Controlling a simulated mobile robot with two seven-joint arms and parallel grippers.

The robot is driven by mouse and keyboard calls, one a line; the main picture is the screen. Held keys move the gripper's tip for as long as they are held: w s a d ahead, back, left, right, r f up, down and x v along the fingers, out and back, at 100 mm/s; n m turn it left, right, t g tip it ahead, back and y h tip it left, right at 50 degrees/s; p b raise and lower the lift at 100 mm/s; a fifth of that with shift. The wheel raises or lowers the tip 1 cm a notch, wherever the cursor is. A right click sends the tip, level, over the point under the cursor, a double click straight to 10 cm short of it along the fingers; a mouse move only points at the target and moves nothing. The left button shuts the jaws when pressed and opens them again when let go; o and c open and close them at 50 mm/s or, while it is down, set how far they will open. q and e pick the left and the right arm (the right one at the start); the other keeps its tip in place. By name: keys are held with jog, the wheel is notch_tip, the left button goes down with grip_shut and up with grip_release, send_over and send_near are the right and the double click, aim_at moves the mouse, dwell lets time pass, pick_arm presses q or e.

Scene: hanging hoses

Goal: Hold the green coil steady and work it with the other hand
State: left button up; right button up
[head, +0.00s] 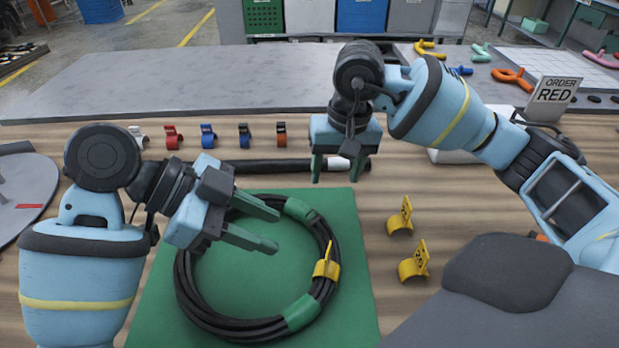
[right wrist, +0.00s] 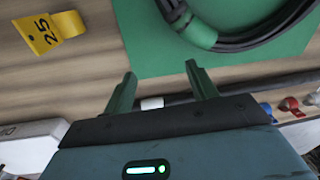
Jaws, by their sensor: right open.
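A coil of black hose (head: 186,283) with green bands (head: 301,312) lies on a green mat (head: 255,250). A yellow clip (head: 326,268) sits on the coil's right side. Part of the coil and a green band show in the right wrist view (right wrist: 200,34). My left gripper (head: 277,231) is open above the coil's upper left part, its fingers pointing right over the ring's middle, with nothing seen between them. My right gripper (head: 338,174) is open and empty beyond the coil, near the mat's back edge; its fingers also show in the right wrist view (right wrist: 160,80).
A black rod (head: 270,166) with a white band lies behind the mat. Two yellow clips (head: 399,218) (head: 414,264) lie right of the mat. An "ORDER RED" sign (head: 554,92) stands back right. A grey disc (head: 22,195) is at left.

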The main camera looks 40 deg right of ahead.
aim_at(308, 210)
jog(key=a+n, duration=0.1)
jog(key=n, duration=0.1)
jog(key=a+n, duration=0.4)
jog(key=n, duration=0.1)
jog(key=shift+r+g, duration=0.35)
jog(key=shift+g, duration=0.05)
jog(key=a+n, duration=0.1)
jog(key=n, duration=0.1)
jog(key=shift+a+r+n, duration=0.1)
jog(key=shift+n, duration=0.2)
jog(key=shift+s+a+f, duration=0.1)
jog(key=shift+s+f, duration=0.05)
jog(key=shift+f, duration=3.75)
grip_shut()
grip_release()
